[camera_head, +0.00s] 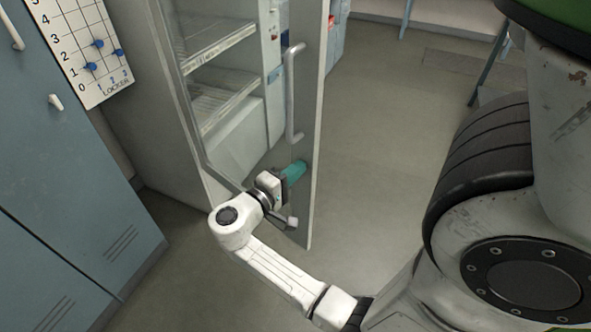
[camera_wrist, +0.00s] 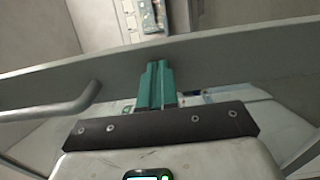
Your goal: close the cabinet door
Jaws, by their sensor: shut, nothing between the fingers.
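The cabinet (camera_head: 135,75) is pale grey and stands left of centre in the head view. Its framed clear door (camera_head: 311,130) stands open, with inner shelves (camera_head: 215,105) visible through or behind it. The door has a long pale vertical handle (camera_head: 291,95), which also shows at lower left in the wrist view (camera_wrist: 60,108). My gripper (camera_head: 297,168) has teal fingers, shut and empty, at the lower part of the door, below the handle. In the wrist view the gripper (camera_wrist: 156,68) overlaps the grey door frame (camera_wrist: 235,52); whether the tips touch it is unclear.
Open floor (camera_head: 385,130) lies right of the door. A bench or table with blue legs (camera_head: 490,65) stands at the back right.

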